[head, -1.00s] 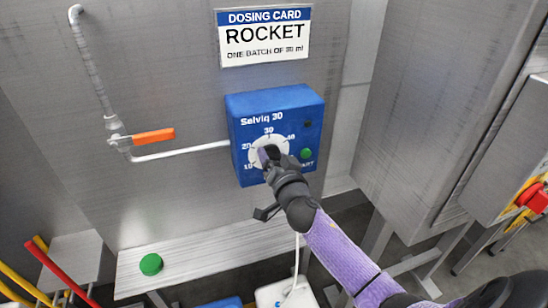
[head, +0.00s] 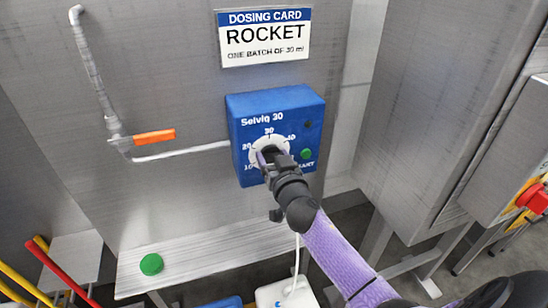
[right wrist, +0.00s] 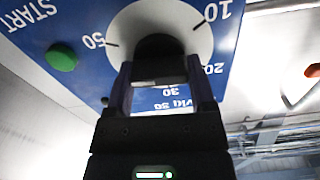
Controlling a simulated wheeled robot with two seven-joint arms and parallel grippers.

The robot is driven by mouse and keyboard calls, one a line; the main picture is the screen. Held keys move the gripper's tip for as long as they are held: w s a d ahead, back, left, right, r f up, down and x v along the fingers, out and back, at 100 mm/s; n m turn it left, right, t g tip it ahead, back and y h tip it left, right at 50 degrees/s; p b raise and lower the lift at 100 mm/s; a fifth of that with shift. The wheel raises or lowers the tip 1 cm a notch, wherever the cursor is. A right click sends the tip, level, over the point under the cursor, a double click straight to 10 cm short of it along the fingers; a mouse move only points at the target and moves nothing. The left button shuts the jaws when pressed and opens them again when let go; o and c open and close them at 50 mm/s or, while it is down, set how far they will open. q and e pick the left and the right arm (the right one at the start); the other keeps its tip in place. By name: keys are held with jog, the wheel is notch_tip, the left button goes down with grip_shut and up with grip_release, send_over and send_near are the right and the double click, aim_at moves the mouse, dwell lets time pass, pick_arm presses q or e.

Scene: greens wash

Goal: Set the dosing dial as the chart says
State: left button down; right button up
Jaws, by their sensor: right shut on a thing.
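The blue dosing unit (head: 240,125), marked "Selviq 30", is on the grey wall. Its white dial (head: 257,147) has numbers; 10, 20, 30 and 40 show in the head view, and 50 in the right wrist view. My right gripper (head: 271,157) is shut on the dial's black knob (right wrist: 158,46), with one finger on each side. The knob's pointer is hidden, so its setting cannot be read. The dosing card (head: 264,37) above reads "ROCKET, one batch of 30 ml". A green start button (head: 306,154) is at the dial's right. My left gripper is not in view.
A pipe with an orange valve lever (head: 154,137) runs in from the left. A green round object (head: 151,264) lies on the metal shelf (head: 205,258) below. A white container (head: 285,293) stands under the unit. A red button (head: 533,197) is far right.

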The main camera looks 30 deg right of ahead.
jog(key=n, duration=0.3)
jog(key=shift+n, duration=0.4)
jog(key=n, duration=0.2)
jog(key=shift+a+n, duration=0.1)
jog(key=shift+n, duration=0.3)
jog(key=n, duration=0.4)
jog(key=shift+f, duration=0.1)
jog(key=n, duration=0.4)
jog(key=shift+a, duration=0.1)
jog(key=n, duration=0.3)
jog(key=shift+f+p, duration=0.1)
jog(key=shift+p, duration=0.2)
jog(key=shift+n, duration=0.9)
